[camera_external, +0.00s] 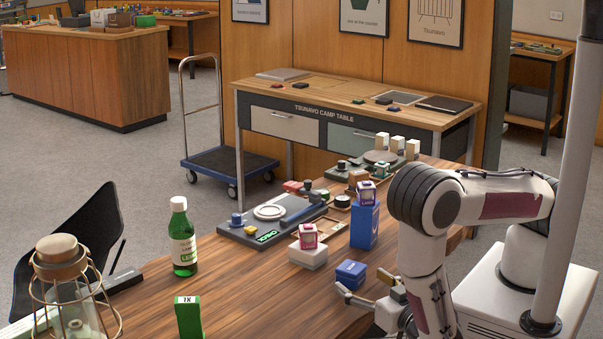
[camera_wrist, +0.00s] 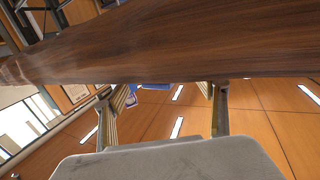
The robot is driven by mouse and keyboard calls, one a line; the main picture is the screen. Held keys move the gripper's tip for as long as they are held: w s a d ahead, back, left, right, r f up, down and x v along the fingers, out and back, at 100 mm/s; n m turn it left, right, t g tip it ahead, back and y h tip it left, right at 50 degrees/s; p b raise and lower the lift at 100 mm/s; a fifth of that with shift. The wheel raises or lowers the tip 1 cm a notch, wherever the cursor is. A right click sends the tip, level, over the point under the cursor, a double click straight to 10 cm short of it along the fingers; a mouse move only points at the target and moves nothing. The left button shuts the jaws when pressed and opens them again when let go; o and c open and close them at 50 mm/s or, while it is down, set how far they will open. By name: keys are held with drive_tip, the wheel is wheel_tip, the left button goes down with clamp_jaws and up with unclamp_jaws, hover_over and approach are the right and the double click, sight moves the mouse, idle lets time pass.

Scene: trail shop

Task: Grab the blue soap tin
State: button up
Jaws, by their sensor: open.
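A small, low blue box (camera_external: 350,272), which looks like the blue soap tin, sits on the wooden table right in front of my gripper. My gripper (camera_external: 362,284) is low over the table edge with its jaws apart, and the tin is just beyond the fingertips. I cannot tell whether they touch it. In the wrist view the two fingers of my gripper (camera_wrist: 168,92) stand apart with nothing held. A bit of blue (camera_wrist: 156,86) shows between them at the table edge, too small to identify.
Behind the tin stand a tall blue box (camera_external: 363,228) with a small carton (camera_external: 366,193) on top, and a white box (camera_external: 308,256) bearing another small carton. A green bottle (camera_external: 182,240), green box (camera_external: 189,317) and lantern (camera_external: 72,285) are left. Bare wood lies between.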

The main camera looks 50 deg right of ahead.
sight(351, 274)
idle(0.4)
drive_tip(key=shift+x, duration=2.65)
drive_tip(key=shift+r, duration=0.1)
drive_tip(key=shift+a, duration=0.1)
drive_tip(key=c, duration=1.2)
